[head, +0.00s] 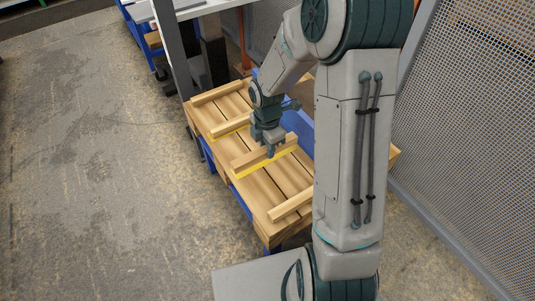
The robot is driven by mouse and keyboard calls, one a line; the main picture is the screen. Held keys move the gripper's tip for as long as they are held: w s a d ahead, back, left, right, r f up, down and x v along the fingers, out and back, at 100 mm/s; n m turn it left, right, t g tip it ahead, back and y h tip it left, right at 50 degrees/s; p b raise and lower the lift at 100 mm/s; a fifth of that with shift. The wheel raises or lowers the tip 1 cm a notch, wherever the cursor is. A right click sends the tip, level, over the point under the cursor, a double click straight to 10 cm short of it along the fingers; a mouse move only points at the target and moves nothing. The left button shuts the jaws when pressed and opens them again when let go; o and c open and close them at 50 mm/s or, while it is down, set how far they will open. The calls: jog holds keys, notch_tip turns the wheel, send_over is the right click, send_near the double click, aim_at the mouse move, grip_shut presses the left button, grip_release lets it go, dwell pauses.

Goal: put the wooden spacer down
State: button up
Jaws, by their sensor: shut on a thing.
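The wooden spacer (245,163) is a light, straight wooden bar. My gripper (271,151) is shut on it near its middle, pointing down, and partly covers it. The spacer lies level across the wooden boards (262,190), just beside and along a yellow stripe (268,164). I cannot tell whether it touches the boards or hangs slightly above them.
Other spacers lie across the boards: one at the far end (217,93), one by another yellow stripe (229,124), one near the front (291,206). The boards rest on a blue cart (240,200). Mesh fencing (470,110) stands at right; the floor (100,170) at left is clear.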

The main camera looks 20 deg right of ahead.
jog(key=w+f, duration=0.1)
jog(key=w+d+f, duration=0.1)
jog(key=w, duration=0.1)
jog(key=shift+w+b, duration=0.15)
jog(key=shift+b, duration=0.2)
jog(key=shift+f+b, duration=0.95)
jog(key=shift+f, duration=1.05)
jog(key=shift+f, duration=0.25)
jog(key=o, duration=1)
jog(key=shift+r, duration=0.1)
